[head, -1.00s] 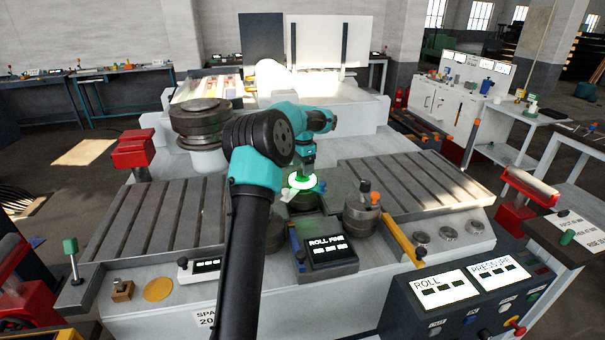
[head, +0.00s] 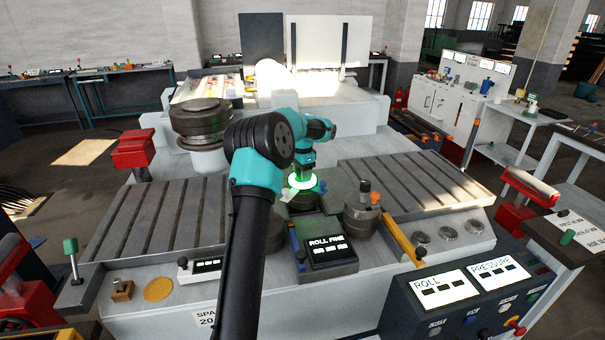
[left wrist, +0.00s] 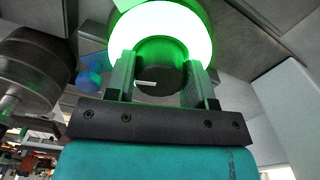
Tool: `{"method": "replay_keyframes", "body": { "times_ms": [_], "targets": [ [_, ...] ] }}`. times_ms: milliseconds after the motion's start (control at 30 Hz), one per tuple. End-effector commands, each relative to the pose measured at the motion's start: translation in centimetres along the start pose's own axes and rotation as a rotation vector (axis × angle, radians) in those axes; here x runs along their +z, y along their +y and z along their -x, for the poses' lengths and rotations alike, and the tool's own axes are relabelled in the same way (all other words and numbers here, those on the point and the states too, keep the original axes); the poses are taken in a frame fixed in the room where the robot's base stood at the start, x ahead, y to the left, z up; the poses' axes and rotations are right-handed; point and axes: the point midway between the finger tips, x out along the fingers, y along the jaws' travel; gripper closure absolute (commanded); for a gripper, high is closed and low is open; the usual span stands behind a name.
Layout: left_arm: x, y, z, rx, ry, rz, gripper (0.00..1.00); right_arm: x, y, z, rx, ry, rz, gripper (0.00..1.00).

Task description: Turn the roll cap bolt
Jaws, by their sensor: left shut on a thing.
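The roll cap bolt (left wrist: 160,76) is a dark round head with a short white mark, seen in the left wrist view. A bright green glowing ring (left wrist: 160,22) surrounds it; the ring also shows in the head view (head: 301,186), on top of a dark round roll. My left gripper (head: 302,177) points down at the ring's centre in the head view. Its two fingers (left wrist: 162,70) are shut on the bolt head, one on each side. In the head view the bolt is hidden by the gripper. My right gripper is in neither view.
A ROLL FINE display box (head: 328,248) stands just in front of the roll. A dark cylinder with an orange knob (head: 362,212) stands close on the right. Slotted tables lie left (head: 150,215) and right (head: 415,187). A control panel (head: 465,292) is at the front right.

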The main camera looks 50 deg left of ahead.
Motion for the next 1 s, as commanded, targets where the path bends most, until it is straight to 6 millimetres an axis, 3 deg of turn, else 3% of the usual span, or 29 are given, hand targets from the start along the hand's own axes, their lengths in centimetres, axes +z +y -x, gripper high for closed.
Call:
{"method": "replay_keyframes", "body": {
  "times_ms": [100, 533, 1000],
  "targets": [
    [0.00, 0.00, 0.01, 0.000, 0.000, 0.000, 0.75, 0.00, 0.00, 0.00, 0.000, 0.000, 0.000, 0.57],
    [-0.01, 0.00, 0.02, 0.000, 0.000, 0.064, 0.75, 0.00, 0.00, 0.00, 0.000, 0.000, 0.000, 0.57],
    [0.00, 0.00, 0.03, 0.000, 0.000, 0.403, 0.75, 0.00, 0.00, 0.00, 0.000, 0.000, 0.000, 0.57]
  ]
}}
